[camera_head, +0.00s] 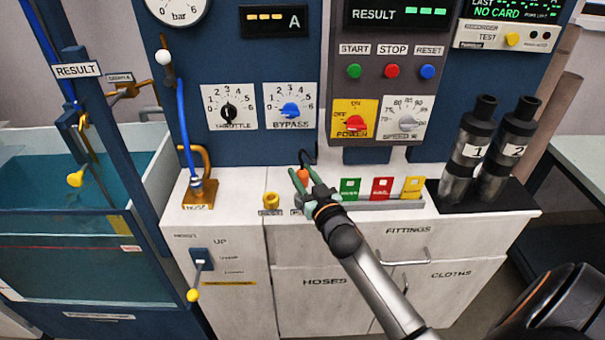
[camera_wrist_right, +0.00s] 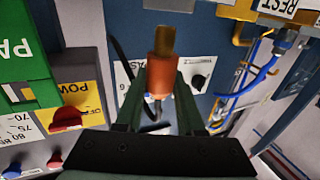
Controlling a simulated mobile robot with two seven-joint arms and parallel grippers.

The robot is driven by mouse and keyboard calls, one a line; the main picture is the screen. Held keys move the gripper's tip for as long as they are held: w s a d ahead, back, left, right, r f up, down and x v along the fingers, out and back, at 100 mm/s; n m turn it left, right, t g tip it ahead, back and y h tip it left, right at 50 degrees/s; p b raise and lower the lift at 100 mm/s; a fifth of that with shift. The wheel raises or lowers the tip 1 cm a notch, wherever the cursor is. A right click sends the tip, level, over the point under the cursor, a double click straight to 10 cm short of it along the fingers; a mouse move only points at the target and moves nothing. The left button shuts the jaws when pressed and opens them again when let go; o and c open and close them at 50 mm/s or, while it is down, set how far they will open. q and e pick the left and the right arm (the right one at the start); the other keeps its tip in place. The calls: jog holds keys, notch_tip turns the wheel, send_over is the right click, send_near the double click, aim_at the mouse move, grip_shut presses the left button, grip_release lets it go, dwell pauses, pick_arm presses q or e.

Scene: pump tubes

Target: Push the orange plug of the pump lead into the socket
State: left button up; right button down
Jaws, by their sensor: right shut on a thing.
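The orange plug (camera_head: 302,175) is between the fingers of my right gripper (camera_head: 304,182), just above the white counter in front of the blue panel. In the wrist view the plug's orange body (camera_wrist_right: 160,76) sits between the green fingers (camera_wrist_right: 160,98), with a brass-coloured end (camera_wrist_right: 165,40) beyond them. A dark lead (camera_head: 304,155) rises behind the plug. A yellow round fitting (camera_head: 271,199) stands on the counter just left of the gripper, apart from it; its label is too small to read. I cannot tell for certain which fitting is the socket. My left gripper is not in view.
Green (camera_head: 349,187), red (camera_head: 381,187) and yellow (camera_head: 413,186) cards stand in a rack right of the gripper. Two dark cylinders (camera_head: 470,150) stand further right. A brass hose fitting (camera_head: 200,194) with a blue hose is at left, beside the water tank (camera_head: 60,270).

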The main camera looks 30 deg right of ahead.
jog(key=shift+f+b, duration=1.5)
jog(key=shift+f, duration=0.5)
jog(key=shift+c, duration=2.2)
grip_release()
jog(key=s+a, duration=0.2)
jog(key=s, duration=1)
jog(key=shift+s, duration=0.2)
jog(key=shift+a+f, duration=0.1)
jog(key=s+a+f+n+g+y+p, duration=0.4)
jog(key=s+a+f+g, duration=0.5)
jog(key=s+a+f, duration=0.6)
jog(key=shift+a+f+y+p, duration=0.15)
jog(key=shift+f+y+p, duration=0.65)
jog(key=shift+f, duration=0.15)
